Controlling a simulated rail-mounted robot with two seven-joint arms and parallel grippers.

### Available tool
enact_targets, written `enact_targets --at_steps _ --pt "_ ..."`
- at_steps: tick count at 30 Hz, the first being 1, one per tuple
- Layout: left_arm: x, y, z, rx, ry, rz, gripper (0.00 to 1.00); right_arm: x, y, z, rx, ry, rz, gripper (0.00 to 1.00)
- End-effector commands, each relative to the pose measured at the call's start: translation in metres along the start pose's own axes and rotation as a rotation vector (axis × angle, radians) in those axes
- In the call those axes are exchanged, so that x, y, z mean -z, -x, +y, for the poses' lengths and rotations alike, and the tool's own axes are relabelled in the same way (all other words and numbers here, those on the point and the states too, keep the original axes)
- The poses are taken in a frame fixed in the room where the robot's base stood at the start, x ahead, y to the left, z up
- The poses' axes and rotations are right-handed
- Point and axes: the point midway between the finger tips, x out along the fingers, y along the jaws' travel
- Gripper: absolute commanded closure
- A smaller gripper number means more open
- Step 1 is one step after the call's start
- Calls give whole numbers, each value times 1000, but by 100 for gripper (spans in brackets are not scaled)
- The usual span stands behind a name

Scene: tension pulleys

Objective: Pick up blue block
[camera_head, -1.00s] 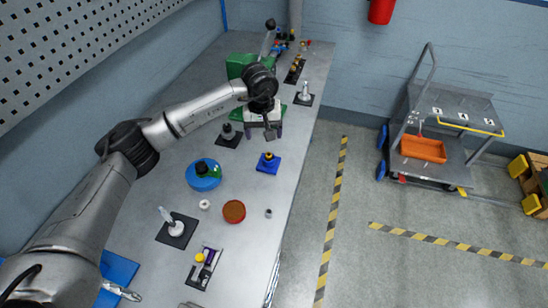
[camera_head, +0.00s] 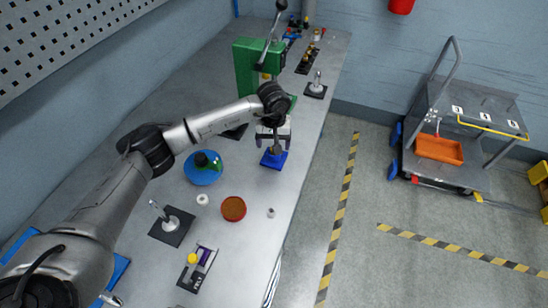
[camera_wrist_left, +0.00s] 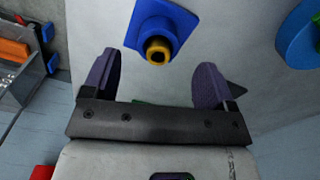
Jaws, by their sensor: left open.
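The blue block (camera_head: 274,161) lies on the grey workbench (camera_head: 240,250) near its right edge. In the left wrist view the blue block (camera_wrist_left: 172,24) has a flat square base and a raised part with a hollow brass-coloured cylinder. My left gripper (camera_head: 272,144) is over the far part of the block and hides some of it in the head view. In the left wrist view the gripper (camera_wrist_left: 158,80) is open with nothing between its fingers. The block is ahead of the fingertips, between their lines. My right gripper is not in view.
A blue round disc (camera_head: 203,175) with a dark green part, a white ring (camera_head: 202,199) and a reddish-brown round dish (camera_head: 233,208) lie left of the block. A green machine (camera_head: 247,66) stands farther back. The bench just right of the block is clear.

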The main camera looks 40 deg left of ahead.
Motion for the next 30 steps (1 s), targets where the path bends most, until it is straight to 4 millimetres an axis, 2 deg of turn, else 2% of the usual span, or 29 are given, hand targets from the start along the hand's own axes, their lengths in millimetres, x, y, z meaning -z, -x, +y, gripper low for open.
enact_targets --at_steps 7,18,25,30 --pt "0 -10 0 0 -1 -1 21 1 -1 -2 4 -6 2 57" --pt "1 -53 1 0 0 -1 21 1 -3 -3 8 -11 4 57" --pt "1 -54 1 -1 -1 0 21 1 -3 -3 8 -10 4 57" --pt "1 -54 1 0 0 0 37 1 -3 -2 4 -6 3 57"
